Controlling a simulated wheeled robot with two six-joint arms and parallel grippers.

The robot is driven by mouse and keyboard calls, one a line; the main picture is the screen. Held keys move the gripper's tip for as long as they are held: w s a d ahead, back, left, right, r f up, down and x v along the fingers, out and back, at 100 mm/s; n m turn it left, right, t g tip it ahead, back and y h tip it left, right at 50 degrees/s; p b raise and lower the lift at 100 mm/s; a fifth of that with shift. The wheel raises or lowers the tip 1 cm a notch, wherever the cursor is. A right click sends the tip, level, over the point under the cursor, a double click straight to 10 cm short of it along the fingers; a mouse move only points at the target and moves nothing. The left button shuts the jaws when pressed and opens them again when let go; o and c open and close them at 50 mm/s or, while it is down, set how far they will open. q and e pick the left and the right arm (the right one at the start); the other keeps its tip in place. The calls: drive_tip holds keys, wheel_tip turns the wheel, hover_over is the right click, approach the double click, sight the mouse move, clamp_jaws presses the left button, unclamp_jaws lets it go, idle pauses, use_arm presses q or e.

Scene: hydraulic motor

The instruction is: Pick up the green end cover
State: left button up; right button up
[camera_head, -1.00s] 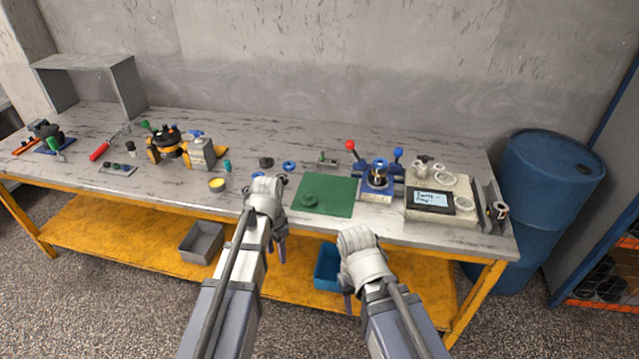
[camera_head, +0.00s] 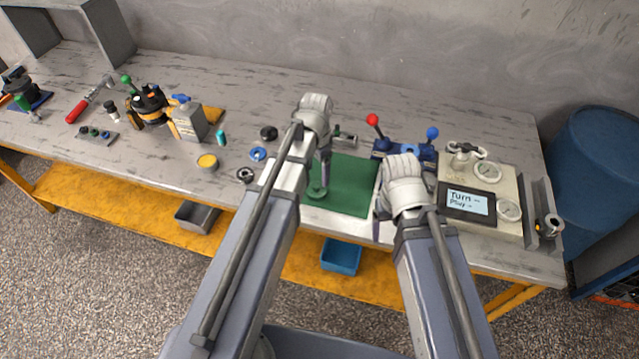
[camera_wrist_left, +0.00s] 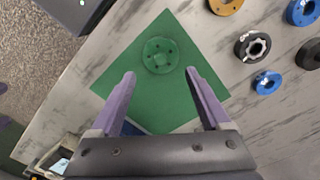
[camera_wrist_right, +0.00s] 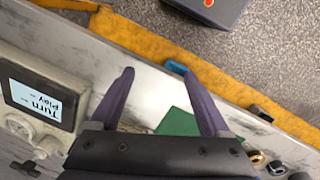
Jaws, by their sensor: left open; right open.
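The green end cover (camera_wrist_left: 160,55) is a round disc with small holes, lying flat on the green mat (camera_wrist_left: 122,82). In the head view the end cover (camera_head: 317,192) is at the mat's left front, partly behind my left gripper. My left gripper (camera_head: 325,178) is open above the mat. In the left wrist view the fingers of my left gripper (camera_wrist_left: 160,75) point toward the end cover, which is just beyond and between the tips, not held. My right gripper (camera_wrist_right: 158,72) is open and empty near the table's front edge, beside the mat's right side.
The grey test box with a screen (camera_head: 470,202) stands right of my right gripper. A blue fixture with red and blue levers (camera_head: 405,150) is behind it. Several rings, including a blue ring (camera_head: 258,153), lie left of the mat. A blue bin (camera_head: 341,256) is below the table.

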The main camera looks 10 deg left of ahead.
sight(317, 186)
use_arm(q)
drive_tip(key=shift+o, duration=1.3)
drive_tip(key=shift+s+f+b, duration=0.1)
drive_tip(key=shift+f+b, duration=0.65)
drive_tip(key=shift+f, duration=0.2)
use_arm(e)
drive_tip(key=shift+o, duration=1.3)
drive_tip(key=shift+s+f, duration=0.1)
drive_tip(key=shift+f, duration=0.8)
use_arm(q)
wheel_tip(317, 186, down, 6)
drive_tip(key=b, duration=0.5)
drive_tip(key=shift+r+b, duration=0.1)
drive_tip(key=shift+b, duration=0.3)
drive_tip(key=shift+r, duration=0.1)
use_arm(e)
wheel_tip(317, 186, down, 6)
drive_tip(key=shift+r, duration=0.15)
